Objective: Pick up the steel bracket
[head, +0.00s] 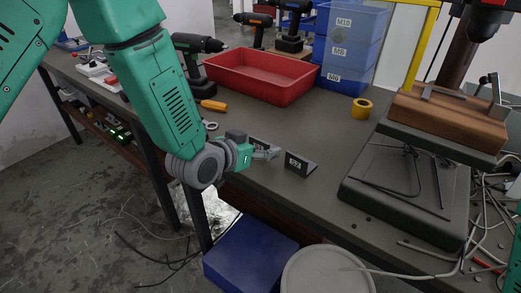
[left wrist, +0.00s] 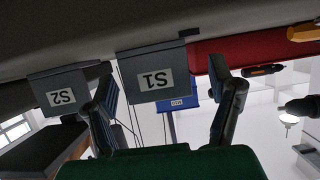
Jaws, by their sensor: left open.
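Two dark grey angled pieces with white labels stand on the workbench. The S2 piece (head: 301,164) is near the bench's front edge; the S1 piece (head: 258,142) is behind my gripper, partly hidden. I cannot tell which is the steel bracket. My left gripper (head: 272,153) is open and empty, close to both pieces. In the left wrist view, which is upside down, the S1 piece (left wrist: 154,58) shows between the spread fingers of the left gripper (left wrist: 163,76). The S2 piece (left wrist: 60,92) is left of the fingers. No contact is visible. My right gripper is not in view.
Behind stand a red bin (head: 262,82), blue bins (head: 348,50) and power drills. A yellow tape roll (head: 362,108) and orange-handled tool (head: 214,105) lie on the bench (head: 325,125). A drill-press base (head: 400,200) with a wooden block (head: 450,115) is at right.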

